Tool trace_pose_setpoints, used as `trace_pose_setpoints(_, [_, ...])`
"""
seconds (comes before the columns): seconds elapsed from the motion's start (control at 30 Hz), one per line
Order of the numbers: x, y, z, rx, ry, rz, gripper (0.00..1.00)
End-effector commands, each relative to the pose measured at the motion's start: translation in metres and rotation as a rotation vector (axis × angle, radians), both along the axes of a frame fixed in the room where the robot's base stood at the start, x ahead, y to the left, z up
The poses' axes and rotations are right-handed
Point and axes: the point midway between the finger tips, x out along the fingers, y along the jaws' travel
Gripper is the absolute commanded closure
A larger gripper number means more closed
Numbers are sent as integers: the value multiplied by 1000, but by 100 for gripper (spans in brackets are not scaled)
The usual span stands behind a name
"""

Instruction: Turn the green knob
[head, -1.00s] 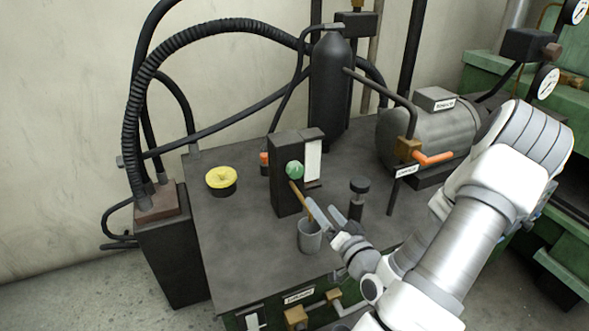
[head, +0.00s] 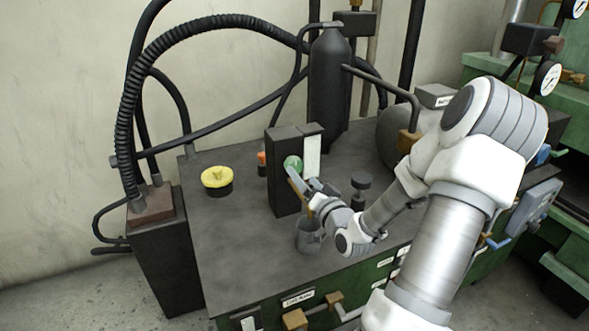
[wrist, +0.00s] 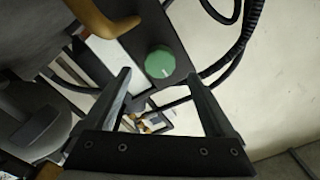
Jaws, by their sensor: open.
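The green knob (head: 292,164) is round and sits on the front face of a dark upright box (head: 284,194). In the wrist view the knob (wrist: 160,63) shows a pale mark on its lower edge and lies just beyond the fingertips, between their lines. My gripper (head: 300,180) is close in front of the knob in the head view. In the wrist view its two fingers (wrist: 158,78) are spread apart with nothing between them. I cannot tell whether a fingertip touches the knob.
A grey cup (head: 309,238) stands below my gripper, with a brown handle-like stick near it. A yellow knob (head: 217,177) is at the left on the dark tabletop (head: 225,238). A black knob (head: 361,184) stands to the right. A black cylinder (head: 329,85) rises behind.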

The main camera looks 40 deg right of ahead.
Motion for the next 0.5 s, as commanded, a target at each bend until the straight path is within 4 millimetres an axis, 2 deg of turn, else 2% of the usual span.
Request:
trace_pose_setpoints(0.03, [12, -1, 0, 2, -2, 2, 10])
trace_pose_setpoints(0.2, [42, -9, 0, 3, -2, 2, 10])
trace_pose_setpoints(0.33, [57, -13, 0, 1, -2, 0, 10])
trace_pose_setpoints(0.5, [66, -16, 0, 1, 0, 0, 10])
